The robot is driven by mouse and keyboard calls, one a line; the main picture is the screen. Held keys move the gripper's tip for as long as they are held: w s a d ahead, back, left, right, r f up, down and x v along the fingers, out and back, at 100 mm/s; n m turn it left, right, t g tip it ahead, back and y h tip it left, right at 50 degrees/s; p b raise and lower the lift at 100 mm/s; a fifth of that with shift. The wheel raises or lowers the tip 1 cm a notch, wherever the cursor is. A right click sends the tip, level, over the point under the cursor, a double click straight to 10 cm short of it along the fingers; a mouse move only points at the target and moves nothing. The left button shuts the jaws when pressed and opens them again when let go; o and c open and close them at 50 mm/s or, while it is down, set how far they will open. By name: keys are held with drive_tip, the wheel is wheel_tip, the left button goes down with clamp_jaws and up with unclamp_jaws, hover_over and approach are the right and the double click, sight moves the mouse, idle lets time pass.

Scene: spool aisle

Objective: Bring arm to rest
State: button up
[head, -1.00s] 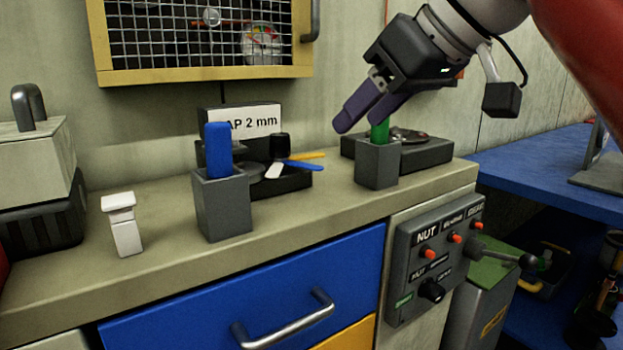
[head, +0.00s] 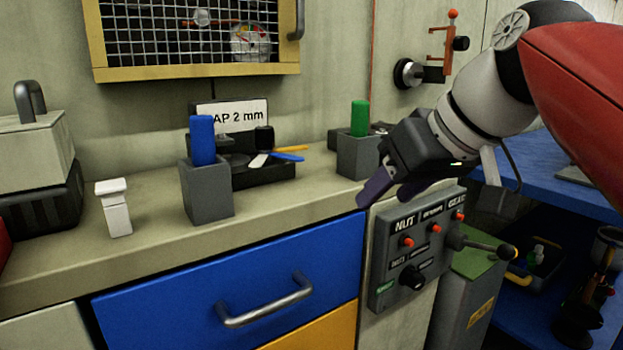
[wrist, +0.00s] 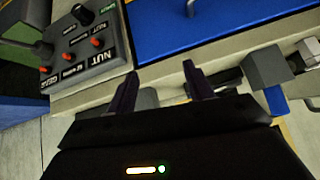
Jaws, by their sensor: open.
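My gripper (head: 388,195) is open and empty. In the head view its purple fingers point down and left, in front of the counter's front edge, above the grey control panel. In the wrist view my gripper (wrist: 158,90) shows its two dark fingers apart with nothing between them. The green peg (head: 359,118) stands upright in its grey square holder (head: 357,157), behind and left of my gripper, apart from it. The blue peg (head: 202,140) stands in another grey holder (head: 207,192) farther left.
The control panel (head: 412,250) with red buttons and a lever juts out below my gripper; it also shows in the wrist view (wrist: 85,50). A blue drawer (head: 200,285) has a protruding handle. A white block (head: 114,208) stands on the counter (head: 275,205). A blue shelf (head: 540,165) is at right.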

drive_tip(key=s+d+f+m+h, duration=0.1)
drive_tip(key=s+f, duration=0.2)
drive_tip(key=f, duration=0.6)
drive_tip(key=s+d+f+m+h, duration=0.2)
drive_tip(key=s+f, duration=0.1)
drive_tip(key=f, duration=0.6)
drive_tip(key=s+d+f+m+h, duration=0.1)
drive_tip(key=s+d+f+m, duration=0.1)
drive_tip(key=f, duration=0.7)
drive_tip(key=shift+s+d+f+g+h, duration=0.15)
drive_tip(key=shift+s+f+g+h, duration=0.2)
drive_tip(key=shift+s, duration=0.55)
